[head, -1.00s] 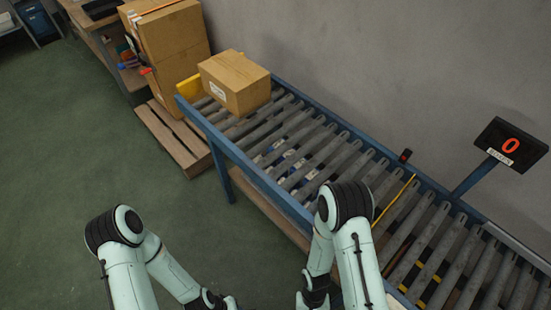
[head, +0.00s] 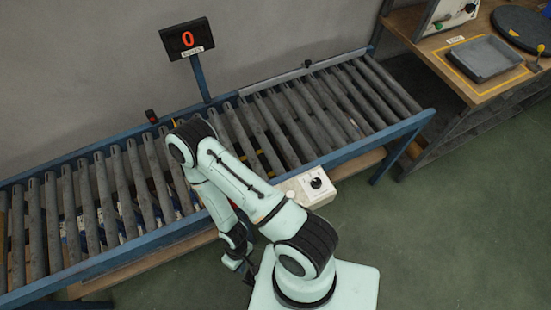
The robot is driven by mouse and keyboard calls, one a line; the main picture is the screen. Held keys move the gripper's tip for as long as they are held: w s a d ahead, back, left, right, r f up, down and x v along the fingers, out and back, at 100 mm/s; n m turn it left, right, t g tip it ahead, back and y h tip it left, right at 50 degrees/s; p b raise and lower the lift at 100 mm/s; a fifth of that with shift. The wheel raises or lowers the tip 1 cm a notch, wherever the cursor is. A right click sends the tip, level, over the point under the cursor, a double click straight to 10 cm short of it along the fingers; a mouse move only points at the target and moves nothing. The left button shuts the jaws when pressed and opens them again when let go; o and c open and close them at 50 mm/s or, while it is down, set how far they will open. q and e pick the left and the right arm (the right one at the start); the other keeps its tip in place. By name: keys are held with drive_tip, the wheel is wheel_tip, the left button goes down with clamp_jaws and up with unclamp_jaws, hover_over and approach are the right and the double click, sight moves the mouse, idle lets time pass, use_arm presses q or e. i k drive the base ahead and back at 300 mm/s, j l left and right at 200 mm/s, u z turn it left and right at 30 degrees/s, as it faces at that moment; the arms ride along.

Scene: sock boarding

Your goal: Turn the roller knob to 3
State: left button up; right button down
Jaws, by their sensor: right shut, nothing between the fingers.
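The roller knob (head: 316,183) is a small black dial on a pale control box (head: 323,190) at the front edge of the roller conveyor. The marks around it are too small to read. The display (head: 187,39) on a post behind the rollers shows an orange 0. My right gripper (head: 248,271) hangs low in front of the conveyor, left of and nearer than the control box, apart from the knob. It is shut and empty, partly in line with my own arm. My left gripper is not in view.
The roller conveyor (head: 270,125) runs across the view with its rollers bare. A wooden bench (head: 465,45) with a grey tray (head: 480,58) stands at the right. Green floor (head: 440,220) is clear at the lower right.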

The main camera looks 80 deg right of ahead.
sight(316, 184)
drive_tip(key=z, duration=0.45)
drive_tip(key=k+z, duration=0.1)
drive_tip(key=z, duration=0.75)
drive_tip(key=k+z, duration=0.1)
drive_tip(key=z, duration=0.8)
drive_tip(key=l+z, duration=0.1)
drive_tip(key=z, duration=0.35)
drive_tip(key=k+l+u, duration=0.1)
drive_tip(key=l+u, duration=0.2)
drive_tip(key=k+l+u, duration=0.1)
drive_tip(key=l+u, duration=0.2)
